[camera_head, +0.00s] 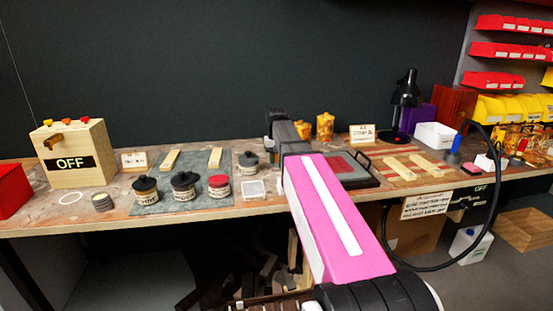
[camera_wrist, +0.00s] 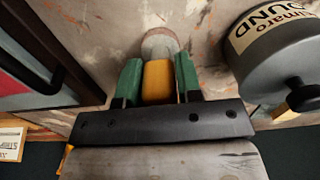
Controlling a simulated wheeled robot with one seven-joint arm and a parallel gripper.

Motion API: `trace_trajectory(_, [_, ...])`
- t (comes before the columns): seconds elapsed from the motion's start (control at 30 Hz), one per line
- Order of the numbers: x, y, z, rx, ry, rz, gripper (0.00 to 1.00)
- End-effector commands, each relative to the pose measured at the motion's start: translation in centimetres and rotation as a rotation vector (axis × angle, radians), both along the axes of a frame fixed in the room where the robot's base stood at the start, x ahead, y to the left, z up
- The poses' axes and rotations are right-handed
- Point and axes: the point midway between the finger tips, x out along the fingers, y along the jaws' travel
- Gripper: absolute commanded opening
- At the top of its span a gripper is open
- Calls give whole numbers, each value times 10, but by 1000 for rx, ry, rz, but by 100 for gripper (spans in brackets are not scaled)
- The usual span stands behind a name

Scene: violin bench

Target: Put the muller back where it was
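In the wrist view, my gripper (camera_wrist: 159,68) has its two green fingers against both sides of the yellow handle of the muller (camera_wrist: 158,80). The muller's pale round foot (camera_wrist: 159,42) shows beyond the fingertips, over the mottled bench top. I cannot tell whether the foot touches the bench. In the head view, my pink arm reaches over the bench, and my fingers and the muller are hidden behind it.
A grey lidded jar (camera_wrist: 283,55) stands close on the right in the wrist view. A dark handled tray with a red panel (camera_head: 345,166) is on the other side. Jars (camera_head: 184,185), a white dish (camera_head: 253,189) and a wooden OFF box (camera_head: 72,155) stand further left on the bench.

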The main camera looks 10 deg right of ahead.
Motion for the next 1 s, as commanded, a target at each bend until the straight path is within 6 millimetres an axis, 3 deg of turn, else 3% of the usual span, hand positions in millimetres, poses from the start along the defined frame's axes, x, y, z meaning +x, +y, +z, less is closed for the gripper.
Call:
trace_trajectory(0.03, [0, 0, 0, 0, 0, 0, 49])
trace_trajectory(0.07, [0, 0, 0, 0, 0, 0, 55])
trace_trajectory(0.47, [0, 0, 6, 0, 0, 0, 55])
trace_trajectory(1.0, [1, 0, 92, 0, -2, 0, 55])
